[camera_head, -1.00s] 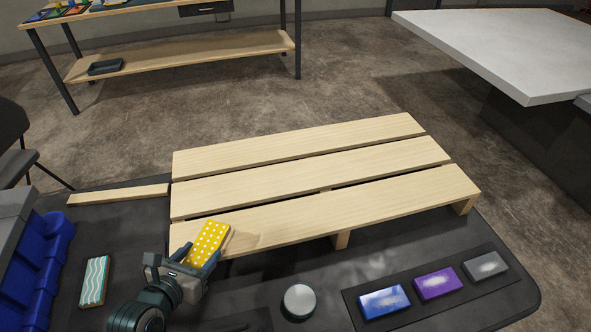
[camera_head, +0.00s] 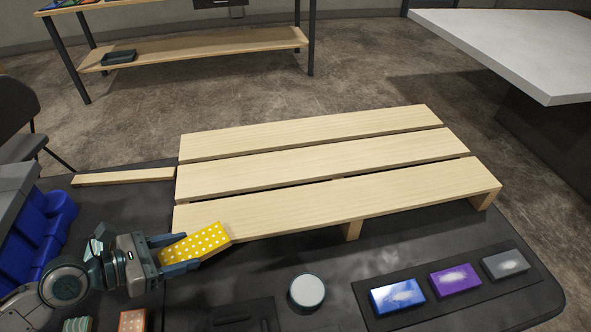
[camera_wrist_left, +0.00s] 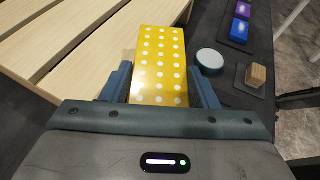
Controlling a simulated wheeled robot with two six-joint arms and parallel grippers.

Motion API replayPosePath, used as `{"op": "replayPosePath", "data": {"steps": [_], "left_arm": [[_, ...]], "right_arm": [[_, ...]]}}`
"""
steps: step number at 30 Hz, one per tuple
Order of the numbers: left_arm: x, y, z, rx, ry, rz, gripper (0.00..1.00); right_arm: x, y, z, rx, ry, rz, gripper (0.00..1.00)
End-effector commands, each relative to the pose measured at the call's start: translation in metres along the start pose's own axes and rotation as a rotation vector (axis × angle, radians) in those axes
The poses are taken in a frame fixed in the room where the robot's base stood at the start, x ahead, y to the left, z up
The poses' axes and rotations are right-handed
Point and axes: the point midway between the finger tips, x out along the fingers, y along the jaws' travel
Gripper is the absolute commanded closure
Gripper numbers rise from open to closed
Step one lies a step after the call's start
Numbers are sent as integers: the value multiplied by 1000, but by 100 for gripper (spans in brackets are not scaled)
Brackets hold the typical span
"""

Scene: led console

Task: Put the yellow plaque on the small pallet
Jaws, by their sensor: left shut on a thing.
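The yellow plaque (camera_head: 196,244) has white dots. My left gripper (camera_head: 182,251) is shut on it at the pallet's near left corner in the head view. In the left wrist view the plaque (camera_wrist_left: 160,66) sticks out from between the fingers (camera_wrist_left: 160,90). The small pallet (camera_head: 330,165) is pale wood with three slats and its top is bare. The plaque's far end overlaps the edge of the near slat in the head view; I cannot tell whether it touches. My right gripper is not in view.
A round grey-topped button (camera_head: 307,292) stands in front of the pallet. Blue (camera_head: 397,296), purple (camera_head: 455,280) and grey (camera_head: 505,264) blocks lie in a row at the right. Blue bins (camera_head: 40,235) stand at the left. A wooden strip (camera_head: 124,177) lies beside the pallet.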

Motion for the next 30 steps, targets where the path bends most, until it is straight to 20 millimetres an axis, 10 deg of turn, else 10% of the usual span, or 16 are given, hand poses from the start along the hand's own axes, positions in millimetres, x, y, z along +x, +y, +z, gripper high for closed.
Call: {"op": "replayPosePath", "data": {"steps": [30], "left_arm": [[98, 46, 33, -3, -9, -2, 70]], "right_arm": [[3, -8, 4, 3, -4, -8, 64]]}}
